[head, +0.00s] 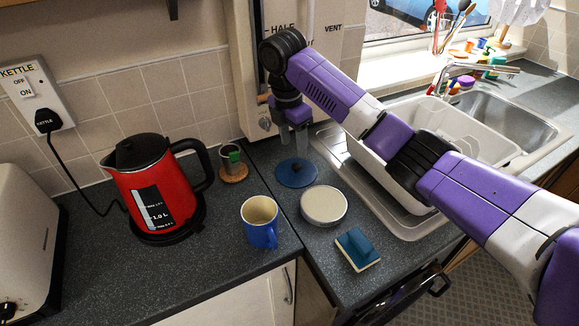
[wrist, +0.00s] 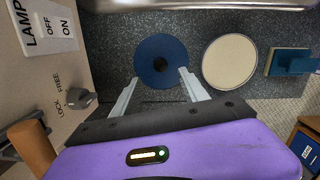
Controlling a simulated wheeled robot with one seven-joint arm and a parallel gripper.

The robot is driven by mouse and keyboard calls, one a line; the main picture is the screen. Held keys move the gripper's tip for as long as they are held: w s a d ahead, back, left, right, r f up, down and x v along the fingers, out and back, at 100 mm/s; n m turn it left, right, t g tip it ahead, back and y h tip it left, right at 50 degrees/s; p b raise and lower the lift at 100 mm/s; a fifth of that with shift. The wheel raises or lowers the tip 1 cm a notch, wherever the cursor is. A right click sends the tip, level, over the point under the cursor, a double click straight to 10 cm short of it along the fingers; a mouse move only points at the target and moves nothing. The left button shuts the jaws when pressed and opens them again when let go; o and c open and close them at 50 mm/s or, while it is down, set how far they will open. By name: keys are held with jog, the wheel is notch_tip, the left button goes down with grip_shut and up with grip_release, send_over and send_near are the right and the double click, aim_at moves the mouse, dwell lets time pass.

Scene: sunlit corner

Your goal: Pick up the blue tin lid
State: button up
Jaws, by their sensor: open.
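The blue tin lid (head: 291,175) is a flat round disc with a small dark knob in its middle. It lies on the dark worktop at the inner corner, left of the draining board. In the wrist view the lid (wrist: 160,57) shows just beyond the fingertips, with its knob roughly centred between them. My gripper (head: 297,150) points down above the lid. The gripper also shows in the wrist view (wrist: 158,80), its two pale fingers spread apart and nothing between them. The height of the fingertips over the lid is hard to tell.
A round cream-topped tin (head: 324,206) stands close to the lid. A blue mug (head: 260,226), a blue-backed sponge (head: 357,249) and a red kettle (head: 150,190) are nearby. A small pot on a cork coaster (head: 233,175) is to the left. A white dish rack (head: 385,178) is right.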

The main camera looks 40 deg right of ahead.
aim_at(296, 165)
notch_tip(296, 165, down, 3)
jog(key=shift+d+r+b, duration=0.1)
jog(key=shift+b, duration=0.35)
jog(key=shift+s+d+f+p, duration=0.1)
jog(key=shift+d+f+p, duration=0.1)
jog(key=shift+f, duration=1)
jog(key=shift+s+d+f+p, duration=0.1)
jog(key=shift+d+f+p, duration=0.1)
jog(key=shift+f, duration=0.95)
jog(key=shift+c, duration=0.2)
grip_shut()
